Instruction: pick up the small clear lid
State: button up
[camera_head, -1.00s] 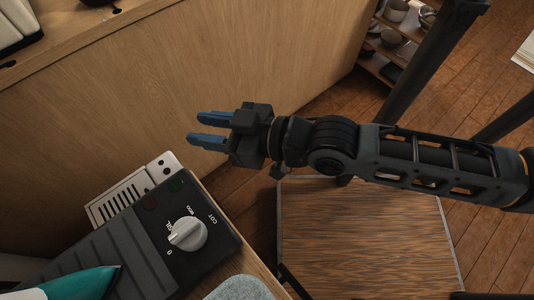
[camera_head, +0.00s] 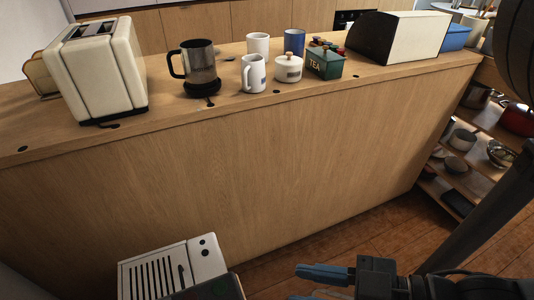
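I cannot make out a small clear lid for certain. A shiny round piece (camera_head: 502,153) sits on the shelf unit at the right; I cannot tell whether it is a lid or a bowl. My gripper (camera_head: 308,284) is at the bottom edge, in front of the counter's wooden panel and well below its top. Its two blue fingers point left and stand apart with nothing between them. The lower finger is partly cut off by the picture edge.
The counter top (camera_head: 150,122) holds a cream toaster (camera_head: 97,72), a French press (camera_head: 199,65), mugs (camera_head: 254,74), a sugar pot (camera_head: 288,69), a green tea box (camera_head: 324,64) and a bread box (camera_head: 400,37). A white slotted unit (camera_head: 170,270) stands at lower left.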

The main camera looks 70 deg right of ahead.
aim_at(199, 66)
jog(key=z, duration=1.2)
jog(key=i+l+u, duration=0.1)
jog(key=i+l, duration=0.25)
jog(key=i, duration=0.2)
